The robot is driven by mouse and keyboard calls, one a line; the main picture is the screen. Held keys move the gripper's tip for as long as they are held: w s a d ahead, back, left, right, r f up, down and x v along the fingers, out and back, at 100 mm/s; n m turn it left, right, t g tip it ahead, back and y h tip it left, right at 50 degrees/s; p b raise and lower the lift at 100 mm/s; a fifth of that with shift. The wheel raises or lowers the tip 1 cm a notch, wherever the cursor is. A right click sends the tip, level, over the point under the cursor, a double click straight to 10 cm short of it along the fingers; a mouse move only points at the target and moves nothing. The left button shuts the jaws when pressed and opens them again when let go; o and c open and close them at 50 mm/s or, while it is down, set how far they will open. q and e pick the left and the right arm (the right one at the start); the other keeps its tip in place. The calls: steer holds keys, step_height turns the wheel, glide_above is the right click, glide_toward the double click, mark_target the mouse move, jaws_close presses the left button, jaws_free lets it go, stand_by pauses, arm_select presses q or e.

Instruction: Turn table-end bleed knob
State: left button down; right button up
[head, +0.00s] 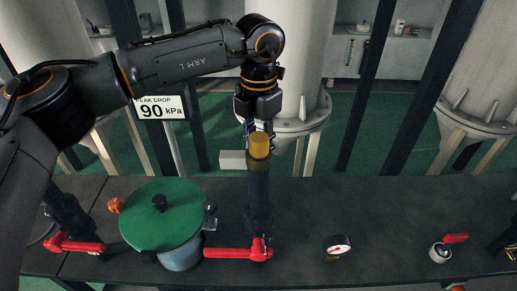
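My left gripper (259,127) points straight down over a yellow-amber cylindrical cap (259,147) on top of a dark upright column (259,190). Its fingers are apart, with their tips at the cap's upper edge, one on each side. I cannot tell whether they touch it. A small orange knob (115,205) sits at the left, beside a green-lidded pot. No label shows which of these is the bleed knob. My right gripper cannot be made out.
The dark bench (390,215) carries the green-lidded pot (160,215), red lever handles (232,253), (78,245), a gauge (337,244) and a small red-handled valve (441,252). A dark object is cut off at the right edge. Large pale tanks stand behind.

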arm_select(q)
steer(key=shift+r+n, duration=0.1)
steer(key=shift+n, duration=0.3)
steer(key=c, duration=1)
jaws_free()
step_height(320, 180, up, 12)
steer(key=shift+f+b, duration=0.1)
steer(key=shift+b, duration=0.2)
